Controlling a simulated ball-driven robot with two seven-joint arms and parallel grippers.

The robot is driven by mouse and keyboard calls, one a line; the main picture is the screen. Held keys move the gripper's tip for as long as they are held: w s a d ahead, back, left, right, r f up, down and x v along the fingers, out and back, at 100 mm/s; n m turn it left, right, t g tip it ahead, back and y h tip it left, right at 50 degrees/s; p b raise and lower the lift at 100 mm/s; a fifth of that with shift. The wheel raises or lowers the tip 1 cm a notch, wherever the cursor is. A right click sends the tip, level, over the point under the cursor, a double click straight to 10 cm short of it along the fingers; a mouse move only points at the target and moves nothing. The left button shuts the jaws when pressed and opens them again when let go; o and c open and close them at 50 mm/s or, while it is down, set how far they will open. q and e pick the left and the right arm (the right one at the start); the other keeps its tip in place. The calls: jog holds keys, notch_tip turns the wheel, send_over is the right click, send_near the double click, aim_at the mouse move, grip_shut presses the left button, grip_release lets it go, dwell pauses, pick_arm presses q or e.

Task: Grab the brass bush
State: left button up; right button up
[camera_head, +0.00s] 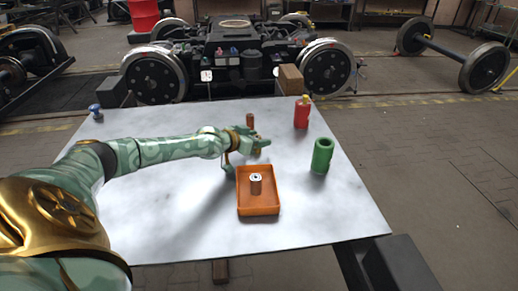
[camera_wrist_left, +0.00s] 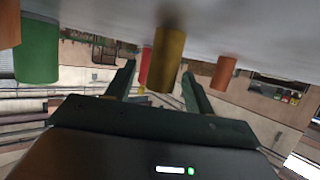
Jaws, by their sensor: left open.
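The brass bush (camera_wrist_left: 168,58) is a gold-brown cylinder in the left wrist view, which is upside down. It appears between the two fingers of my left gripper (camera_wrist_left: 160,78), nearer the right finger in the picture. I cannot tell whether it is between the jaws or just beyond them. In the head view, my left gripper (camera_head: 262,145) is open above the table, behind the orange tray, pointing right. The bush is mostly hidden there, with only a small brassy patch near the fingertips. My right gripper is out of view.
The front left is clear.

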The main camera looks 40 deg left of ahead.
pick_arm(q)
jog(key=shift+r, duration=0.1)
jog(key=c, duration=1.1)
